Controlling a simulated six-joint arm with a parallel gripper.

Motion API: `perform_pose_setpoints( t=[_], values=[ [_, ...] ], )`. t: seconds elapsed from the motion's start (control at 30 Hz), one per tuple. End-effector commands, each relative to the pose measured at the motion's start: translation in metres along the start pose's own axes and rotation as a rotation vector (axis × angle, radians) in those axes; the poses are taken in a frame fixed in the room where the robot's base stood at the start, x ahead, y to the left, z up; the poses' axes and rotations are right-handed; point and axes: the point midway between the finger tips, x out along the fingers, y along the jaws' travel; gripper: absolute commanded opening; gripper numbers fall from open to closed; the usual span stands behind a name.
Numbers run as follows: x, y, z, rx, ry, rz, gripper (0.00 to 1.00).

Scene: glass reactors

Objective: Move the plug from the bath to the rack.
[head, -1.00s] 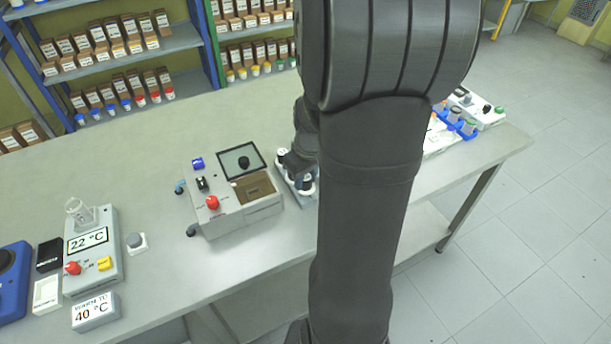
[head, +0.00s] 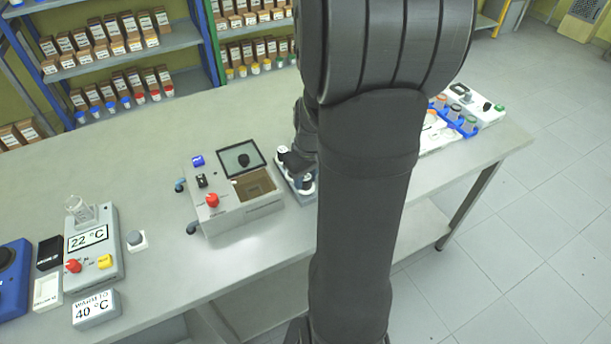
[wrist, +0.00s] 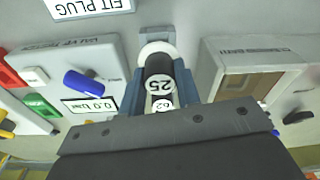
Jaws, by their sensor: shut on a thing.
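My gripper (head: 298,163) is mostly hidden behind my arm in the head view, over the rack (head: 284,172) just right of the bath (head: 262,209). In the wrist view its dark body (wrist: 180,135) fills the bottom, shut on the plug. The black piece marked 25 (wrist: 158,84) shows ahead of it, with a white ring beyond and a smaller numbered white piece nearer. The bath (wrist: 207,70) is at right in the wrist view.
A heater unit (head: 92,250) reading 22 °C and a "warm to 40 °C" block (head: 95,311) stand at left. A blue tube holder (head: 468,126) is at far right. In the wrist view a panel (wrist: 75,75) with a blue knob lies close left of the rack.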

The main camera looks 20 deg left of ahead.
Motion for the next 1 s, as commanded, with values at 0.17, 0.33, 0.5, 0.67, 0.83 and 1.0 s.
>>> perform_pose_setpoints(
  t=[0.17, 0.33, 0.5, 0.67, 0.83, 1.0],
  values=[
    [0.000, 0.000, 0.000, 0.000, 0.000, 0.000, 0.10],
    [0.003, 0.000, 0.001, 0.000, -0.001, -0.001, 0.10],
    [0.008, 0.000, 0.001, 0.000, -0.002, -0.001, 0.10],
    [0.012, 0.000, 0.002, 0.000, 0.000, 0.000, 0.10],
    [0.012, 0.000, 0.002, 0.000, 0.000, 0.000, 0.10],
    [0.012, 0.000, 0.002, 0.000, 0.000, 0.000, 0.10]
  ],
)
